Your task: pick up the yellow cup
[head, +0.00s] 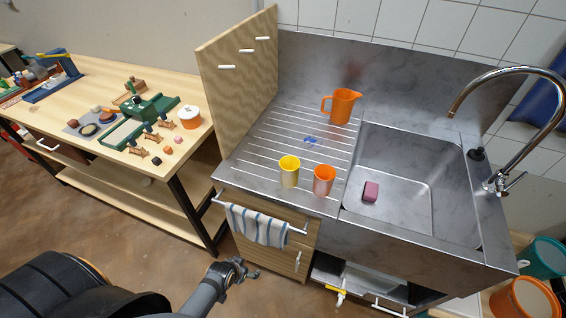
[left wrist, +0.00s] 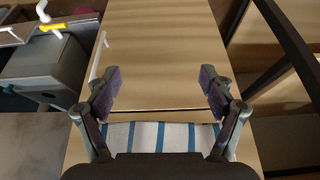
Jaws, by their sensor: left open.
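The yellow cup (head: 289,170) stands upright on the ribbed drainboard (head: 262,150) of the sink unit, near its front edge, in the head view. An orange cup (head: 323,180) stands just to its right. My left gripper (head: 238,272) is low in front of the cabinet, well below and to the left of the yellow cup. In the left wrist view my left gripper (left wrist: 162,90) is open and empty, facing the wooden cabinet door (left wrist: 165,45). The yellow cup is not in the left wrist view. My right gripper is not in view.
A striped towel (head: 258,226) hangs on a rail at the cabinet front; it also shows in the wrist view (left wrist: 145,136). An orange jug (head: 342,106) stands behind the cups. The sink basin (head: 405,170) holds a pink sponge (head: 370,191). A wooden panel (head: 237,75) borders the drainboard's left.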

